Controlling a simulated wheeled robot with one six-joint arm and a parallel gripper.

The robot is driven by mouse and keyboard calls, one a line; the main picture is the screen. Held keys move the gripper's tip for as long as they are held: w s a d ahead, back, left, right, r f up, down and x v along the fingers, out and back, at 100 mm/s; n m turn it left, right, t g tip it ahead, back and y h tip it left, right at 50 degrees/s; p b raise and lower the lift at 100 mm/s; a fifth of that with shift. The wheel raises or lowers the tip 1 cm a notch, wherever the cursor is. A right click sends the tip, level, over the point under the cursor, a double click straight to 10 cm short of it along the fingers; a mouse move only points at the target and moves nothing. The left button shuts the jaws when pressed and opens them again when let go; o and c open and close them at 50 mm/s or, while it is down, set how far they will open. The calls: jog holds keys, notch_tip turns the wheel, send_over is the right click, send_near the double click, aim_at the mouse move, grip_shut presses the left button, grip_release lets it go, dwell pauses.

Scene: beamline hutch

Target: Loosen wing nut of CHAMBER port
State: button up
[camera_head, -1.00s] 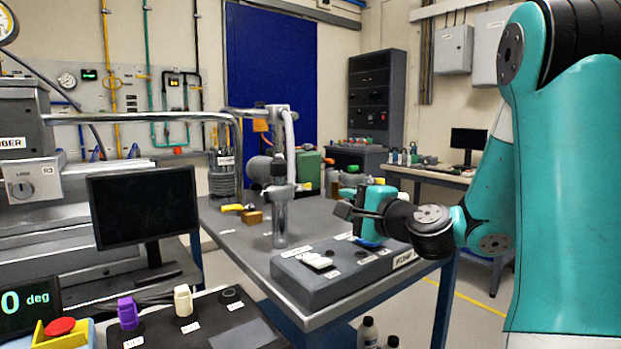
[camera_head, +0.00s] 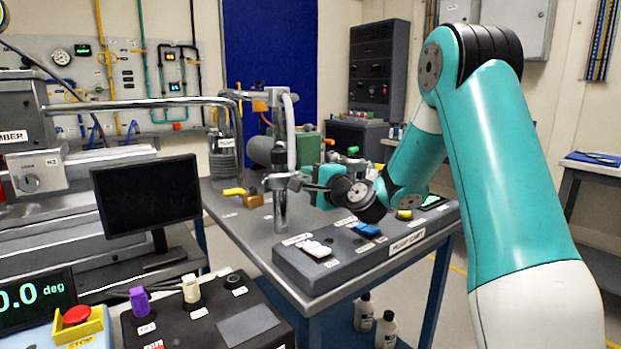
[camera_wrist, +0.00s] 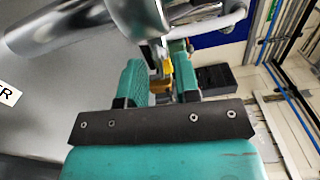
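A metal post (camera_head: 280,207) stands on the bench, with a clamp fitting (camera_head: 275,181) partway up it. The wing nut is too small to pick out surely; a small metal part (camera_wrist: 154,52) shows just beyond my fingertips in the wrist view. My gripper (camera_head: 309,187) points left at the clamp fitting, close to its right side. In the wrist view my gripper (camera_wrist: 157,75) has its two teal fingers apart, and I see nothing gripped between them. I cannot tell whether the fingers touch the fitting.
A long metal pipe (camera_head: 150,104) runs from the chamber box (camera_head: 15,112) to the bench. A yellow-handled valve (camera_head: 236,192) sits left of the post. A grey control box (camera_head: 312,268) with switches lies in front. A monitor (camera_head: 148,196) stands at left. Bare bench top (camera_head: 236,222) lies left of the post.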

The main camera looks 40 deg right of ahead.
grip_shut()
jog(key=shift+n+b, duration=0.4)
jog(key=shift+b, duration=0.05)
jog(key=shift+r+n+b, duration=0.15)
jog(key=shift+n+b, duration=5.15)
jog(key=shift+n, duration=0.2)
